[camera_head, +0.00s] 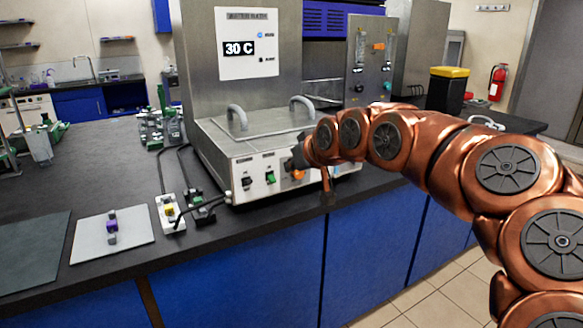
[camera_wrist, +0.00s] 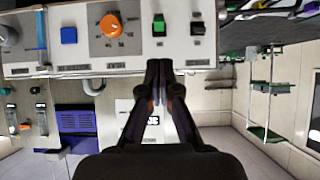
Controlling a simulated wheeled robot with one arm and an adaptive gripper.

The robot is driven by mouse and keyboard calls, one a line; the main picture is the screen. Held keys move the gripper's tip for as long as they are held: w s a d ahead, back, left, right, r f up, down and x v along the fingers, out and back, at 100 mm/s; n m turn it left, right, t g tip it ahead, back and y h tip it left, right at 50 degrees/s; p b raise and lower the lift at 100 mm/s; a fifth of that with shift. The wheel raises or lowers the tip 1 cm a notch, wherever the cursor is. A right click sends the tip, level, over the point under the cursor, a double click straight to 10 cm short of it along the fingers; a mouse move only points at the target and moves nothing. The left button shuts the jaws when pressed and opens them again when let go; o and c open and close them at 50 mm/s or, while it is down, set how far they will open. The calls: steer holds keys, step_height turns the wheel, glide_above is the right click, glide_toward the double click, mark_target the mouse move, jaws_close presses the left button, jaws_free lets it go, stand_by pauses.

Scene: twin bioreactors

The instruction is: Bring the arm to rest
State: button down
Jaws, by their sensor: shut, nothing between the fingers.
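My copper arm reaches in from the right in the head view. My gripper (camera_head: 299,152) is a small dark shape at its end, close in front of the water bath (camera_head: 243,150) and partly hidden by the arm. In the wrist view my gripper (camera_wrist: 161,72) has its dark fingers together at the tips and empty. Beyond the tips is the bath's front panel, with an orange dial (camera_wrist: 110,26), a green switch (camera_wrist: 159,25) and a black switch (camera_wrist: 198,28). Whether the tips touch the panel I cannot tell.
A sign reading 30 C (camera_head: 248,45) is above the bath. Left on the dark bench are a grey plate (camera_head: 85,240) with small parts, a power strip (camera_head: 170,212) with cables, and green-clamped stands (camera_head: 165,125). A yellow-topped bin (camera_head: 446,90) stands behind the arm.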

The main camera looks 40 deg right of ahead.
stand_by(0.4)
steer(key=s+a+f+n+g+y, duration=0.1)
steer(key=s+a+f+g, duration=0.15)
steer(key=a+f, duration=0.55)
steer(key=s+a+f+n+g+y, duration=0.2)
steer(key=a+f+g, duration=0.1)
steer(key=a, duration=0.8)
steer(key=s+a+f+g, duration=0.3)
steer(key=s+a+f, duration=0.1)
steer(key=s, duration=0.3)
steer(key=s+a+f+g, duration=0.2)
steer(key=s+a+f, duration=0.1)
steer(key=s, duration=0.5)
steer(key=s+a+f+g, duration=0.3)
steer(key=s+a+f, duration=0.1)
steer(key=s, duration=0.3)
step_height(320, 180, up, 17)
steer(key=t+p, duration=0.1)
steer(key=p, duration=1.4)
steer(key=shift+w+f, duration=0.2)
steer(key=shift+w, duration=0.25)
steer(key=shift+a, duration=0.2)
